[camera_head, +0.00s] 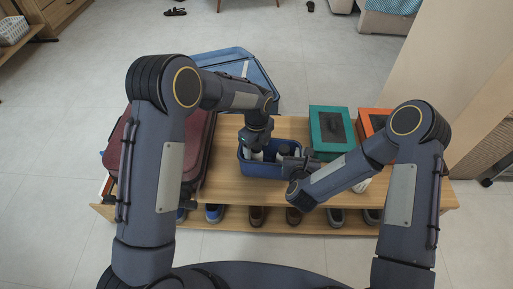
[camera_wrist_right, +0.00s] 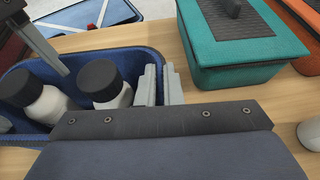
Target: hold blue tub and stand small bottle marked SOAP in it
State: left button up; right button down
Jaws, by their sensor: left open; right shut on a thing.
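The blue tub (camera_head: 262,171) stands on the wooden bench, and its inside shows in the right wrist view (camera_wrist_right: 128,55). Two white bottles with black caps are in it, one at the left (camera_wrist_right: 45,98) and one nearer the middle (camera_wrist_right: 106,88). No label is readable, so I cannot tell which is marked SOAP. My right gripper (camera_wrist_right: 160,86) is shut on the tub's right wall, with one finger on each side. My left gripper (camera_head: 257,150) is open, pointing down over the tub's left part; a finger of it shows above the left bottle. The bottles' lower ends are hidden.
A teal box (camera_head: 328,130) and an orange box (camera_head: 372,122) stand right of the tub. A dark red suitcase (camera_head: 202,140) is at the left, and a blue suitcase (camera_head: 235,62) lies behind. Shoes (camera_head: 256,214) line the lower shelf. A white object (camera_wrist_right: 310,134) is at the right.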

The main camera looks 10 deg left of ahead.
pick_arm(q)
jog(key=shift+r, duration=3.85)
pick_arm(e)
jog(key=c, duration=1.5)
grip_release()
jog(key=shift+s, duration=0.1)
